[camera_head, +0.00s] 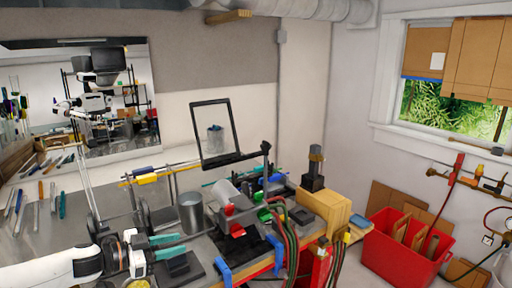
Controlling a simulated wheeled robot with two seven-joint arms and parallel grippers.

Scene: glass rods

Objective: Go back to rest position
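My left gripper (182,243) comes in from the lower left, with two teal fingers pointing right. The fingers look parted with a narrow gap, and nothing shows between them. It is above the front of the workbench, just below a grey metal cup (191,213) in the picture. My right gripper is not in view. Several thin rods and pen-like tools (36,205) lie on the bench at the left.
A framed pane (216,131) stands over the bench. Burner equipment with red and green hoses (288,235) and a wooden block (327,208) are right of the gripper. A red bin (403,245) is on the floor at right. A wall mirror (80,95) reflects the robot.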

